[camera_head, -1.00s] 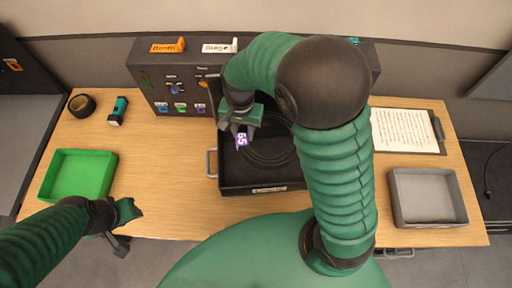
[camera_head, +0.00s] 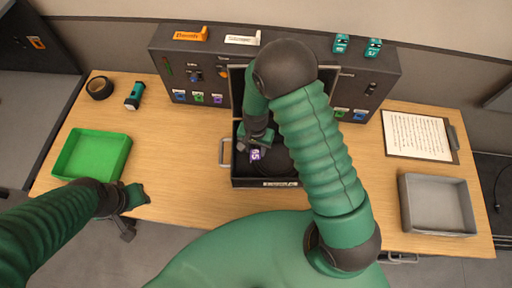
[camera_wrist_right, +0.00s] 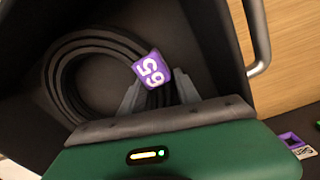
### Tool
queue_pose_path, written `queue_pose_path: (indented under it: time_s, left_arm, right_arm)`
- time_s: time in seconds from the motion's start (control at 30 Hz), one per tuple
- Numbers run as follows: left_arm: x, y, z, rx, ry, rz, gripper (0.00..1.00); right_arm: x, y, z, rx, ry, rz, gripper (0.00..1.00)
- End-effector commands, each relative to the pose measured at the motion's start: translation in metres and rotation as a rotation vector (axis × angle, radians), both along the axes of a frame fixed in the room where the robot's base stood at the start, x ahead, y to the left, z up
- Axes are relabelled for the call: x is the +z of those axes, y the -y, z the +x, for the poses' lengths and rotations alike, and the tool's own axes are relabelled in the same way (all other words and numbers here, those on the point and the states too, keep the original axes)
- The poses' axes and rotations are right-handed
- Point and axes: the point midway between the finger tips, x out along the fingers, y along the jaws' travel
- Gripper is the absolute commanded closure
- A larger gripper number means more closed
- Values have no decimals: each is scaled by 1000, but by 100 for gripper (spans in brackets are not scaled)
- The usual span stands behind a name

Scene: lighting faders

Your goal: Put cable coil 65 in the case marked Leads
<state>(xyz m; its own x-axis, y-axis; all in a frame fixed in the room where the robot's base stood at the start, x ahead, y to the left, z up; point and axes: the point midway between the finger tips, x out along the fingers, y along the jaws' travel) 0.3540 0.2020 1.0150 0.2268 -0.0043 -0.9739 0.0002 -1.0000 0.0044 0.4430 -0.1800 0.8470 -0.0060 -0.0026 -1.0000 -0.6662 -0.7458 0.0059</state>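Cable coil 65 is a black looped cable (camera_wrist_right: 62,85) with a purple tag (camera_wrist_right: 152,71) reading 65. It is inside the open black case (camera_head: 236,170); in the head view its tag (camera_head: 255,155) shows and my right arm covers part of the coil. My right gripper (camera_wrist_right: 157,88) is inside the case with its fingers on either side of the cable bundle by the tag, seemingly shut on it. The label (camera_head: 281,184) on the case front is too small to read. My left gripper (camera_head: 140,194) is away at the left, near the table's front edge; its fingers are unclear.
A green tray (camera_head: 70,168), a tape roll (camera_head: 100,88) and a teal torch (camera_head: 134,96) are on the left. A grey tray (camera_head: 437,232) and a clipboard (camera_head: 420,136) are on the right. A dark fader panel (camera_head: 215,83) stands behind the case.

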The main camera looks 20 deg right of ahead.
Motion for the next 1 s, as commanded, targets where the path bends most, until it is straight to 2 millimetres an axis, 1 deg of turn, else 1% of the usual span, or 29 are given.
queue_pose_path:
  time_s: [0.03,0.1,0.37,0.47,0.57,0.7,0.8,0.9,1.0]
  left_arm:
    - [0,0,0,0,0,0,65]
    - [0,0,0,0,0,0,65]
    - [0,0,0,0,0,0,65]
    - [0,0,0,0,0,0,65]
    - [-1,0,0,0,0,0,65]
    - [-1,0,0,0,0,0,65]
    - [-1,0,0,0,0,0,65]
    - [-1,0,0,0,0,0,65]
    - [-1,0,0,0,0,0,65]
  right_arm:
    - [0,1,0,-1,1,-1,53]
    - [1,1,0,-2,1,0,47]
    - [2,1,0,-2,2,-1,47]
    - [9,1,1,-1,4,-1,47]
    - [28,1,1,-1,6,0,47]
    - [66,0,2,-1,10,-1,47]
    - [90,0,1,0,8,0,47]
    - [109,1,1,-1,6,0,47]
    - [120,1,1,3,6,0,47]
